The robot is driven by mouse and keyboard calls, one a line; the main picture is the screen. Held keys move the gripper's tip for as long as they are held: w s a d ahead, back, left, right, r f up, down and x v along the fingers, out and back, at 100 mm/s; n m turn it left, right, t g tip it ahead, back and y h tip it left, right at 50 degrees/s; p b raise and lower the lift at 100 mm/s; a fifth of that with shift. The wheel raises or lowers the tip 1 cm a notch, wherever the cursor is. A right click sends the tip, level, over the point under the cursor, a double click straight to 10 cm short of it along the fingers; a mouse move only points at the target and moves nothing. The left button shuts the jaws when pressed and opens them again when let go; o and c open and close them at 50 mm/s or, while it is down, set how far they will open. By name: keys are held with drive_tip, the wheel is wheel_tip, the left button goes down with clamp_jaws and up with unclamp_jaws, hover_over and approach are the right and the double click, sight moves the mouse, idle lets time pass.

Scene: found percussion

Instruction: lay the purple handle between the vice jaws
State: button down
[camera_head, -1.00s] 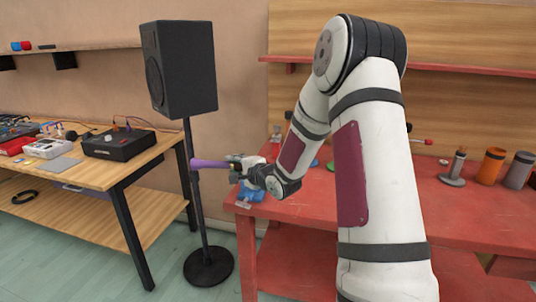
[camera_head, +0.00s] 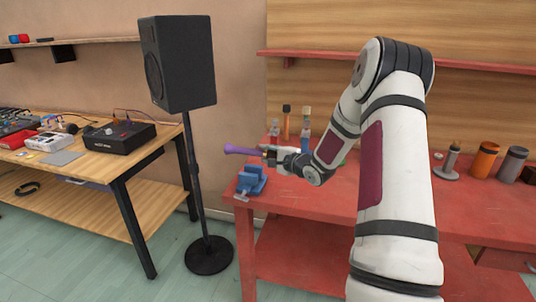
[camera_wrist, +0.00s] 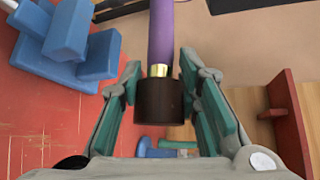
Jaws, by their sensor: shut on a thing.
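The purple handle (camera_head: 242,150) is held by my gripper (camera_head: 270,155) and points left, above and behind the vice in the head view. The blue vice (camera_head: 250,181) is at the left front corner of the red bench. It also shows at the upper left of the wrist view (camera_wrist: 85,60), apart from the handle. The gap between its jaws is not clear in the head view.
The red bench (camera_head: 310,197) carries an orange cylinder (camera_head: 485,160) and a grey cylinder (camera_head: 513,165) at the right. A black speaker (camera_head: 177,65) on a stand is left of the bench. A wooden table (camera_head: 90,172) with electronic gear stands further left.

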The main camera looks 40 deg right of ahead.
sight(261, 176)
drive_tip(key=shift+f+b, duration=1.25)
drive_tip(key=shift+f, duration=3.75)
drive_tip(key=c, duration=1.1)
unclamp_jaws()
drive_tip(key=shift+s, duration=0.1)
drive_tip(key=v, duration=1.2)
